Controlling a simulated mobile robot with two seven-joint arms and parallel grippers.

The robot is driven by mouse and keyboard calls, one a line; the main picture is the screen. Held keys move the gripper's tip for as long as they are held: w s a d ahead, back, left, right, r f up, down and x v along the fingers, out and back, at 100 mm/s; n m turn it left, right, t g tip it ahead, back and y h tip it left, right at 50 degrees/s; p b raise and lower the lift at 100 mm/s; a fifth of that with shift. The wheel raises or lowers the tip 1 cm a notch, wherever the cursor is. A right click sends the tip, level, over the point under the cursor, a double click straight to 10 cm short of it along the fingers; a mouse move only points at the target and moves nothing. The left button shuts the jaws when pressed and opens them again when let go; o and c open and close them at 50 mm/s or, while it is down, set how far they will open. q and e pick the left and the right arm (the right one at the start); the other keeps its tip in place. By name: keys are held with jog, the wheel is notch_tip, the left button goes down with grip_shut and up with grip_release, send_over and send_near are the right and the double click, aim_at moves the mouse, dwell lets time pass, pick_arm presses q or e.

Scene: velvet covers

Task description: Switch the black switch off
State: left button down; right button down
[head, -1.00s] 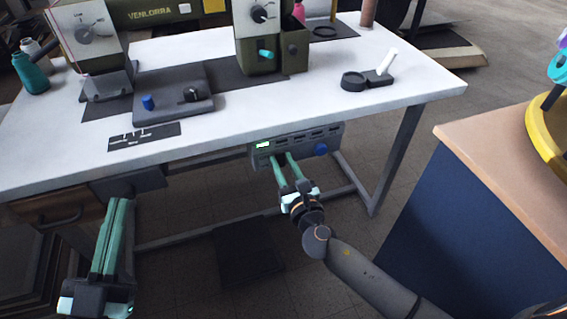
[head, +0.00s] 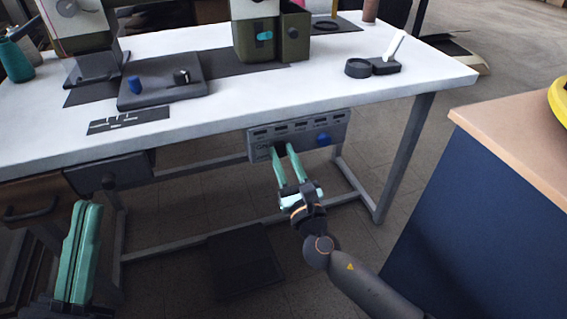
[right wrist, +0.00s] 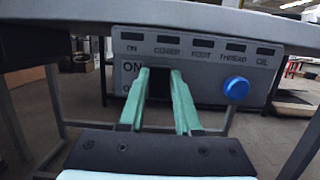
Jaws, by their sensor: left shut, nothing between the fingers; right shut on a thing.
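A grey control box (head: 335,126) hangs under the front edge of the white table. The black switch (right wrist: 160,86) is on its front face, next to a printed "ON" label, and shows dark between my right fingers. My right gripper (head: 284,147) has its fingertips at the panel, shut on the black switch; the wrist view also shows this gripper (right wrist: 159,73). The fingers partly hide the switch and the lettering, so its exact position cannot be told. The row of indicator windows looks dark. My left gripper (head: 90,206) is shut and empty at the lower left, away from the box.
A blue knob (right wrist: 236,88) sits right of the switch, also visible in the head view (head: 324,139). The white tabletop (head: 250,98) overhangs the box. Table legs (head: 405,155) and a blue cabinet (head: 480,220) stand to the right. A dark pedal plate (head: 245,262) lies on the floor.

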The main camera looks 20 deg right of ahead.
jog(key=c, duration=0.6)
grip_release()
jog(key=shift+s, duration=0.1)
jog(key=v, duration=1.2)
jog(key=shift+s, duration=0.15)
